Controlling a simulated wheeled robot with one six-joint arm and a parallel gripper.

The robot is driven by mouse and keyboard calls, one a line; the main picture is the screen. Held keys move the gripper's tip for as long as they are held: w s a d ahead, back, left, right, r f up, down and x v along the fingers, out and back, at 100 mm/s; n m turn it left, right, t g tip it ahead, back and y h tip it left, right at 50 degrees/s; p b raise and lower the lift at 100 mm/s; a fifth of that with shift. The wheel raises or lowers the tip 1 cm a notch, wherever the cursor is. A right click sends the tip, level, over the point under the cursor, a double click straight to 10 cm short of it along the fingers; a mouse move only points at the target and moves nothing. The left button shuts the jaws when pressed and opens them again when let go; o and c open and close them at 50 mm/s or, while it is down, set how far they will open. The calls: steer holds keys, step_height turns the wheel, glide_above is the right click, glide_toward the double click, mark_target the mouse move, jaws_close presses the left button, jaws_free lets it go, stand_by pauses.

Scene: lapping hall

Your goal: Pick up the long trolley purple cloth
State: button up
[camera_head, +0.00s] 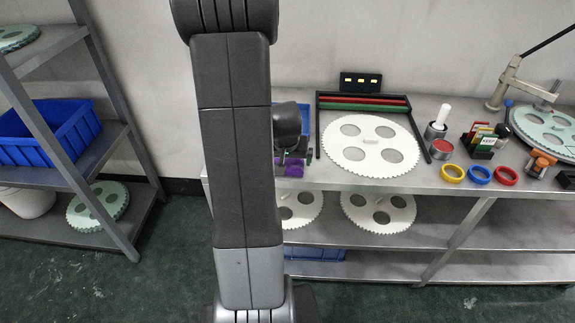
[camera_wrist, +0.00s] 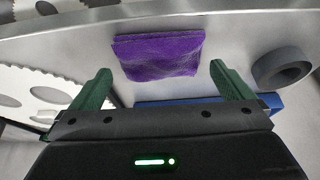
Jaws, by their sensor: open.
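The purple cloth (camera_wrist: 158,54) lies flat, folded into a rough rectangle, on the grey metal worktop near its edge. In the head view the purple cloth (camera_head: 292,168) shows at the worktop's left end, partly hidden by my arm. My gripper (camera_wrist: 160,72) is open and empty, its green fingers spread wider than the cloth. In the wrist view the cloth lies between and just beyond the fingertips. In the head view my gripper (camera_head: 295,157) is over the cloth; I cannot tell its exact height.
A grey ring (camera_wrist: 283,67) lies close to the right finger in the wrist view. A large white toothed disc (camera_head: 371,146) lies right of the cloth. Blue bin (camera_head: 52,133) and shelves stand left. Several coloured rings, including a yellow one (camera_head: 453,173), lie further right.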

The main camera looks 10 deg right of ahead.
mark_target(287, 164)
steer(key=shift+x, duration=1.1)
steer(key=shift+c, duration=0.4)
steer(key=c, duration=0.6)
steer(key=shift+r, duration=0.1)
step_height(287, 164, up, 10)
steer(key=shift+f+p, duration=0.1)
steer(key=shift+p, duration=0.25)
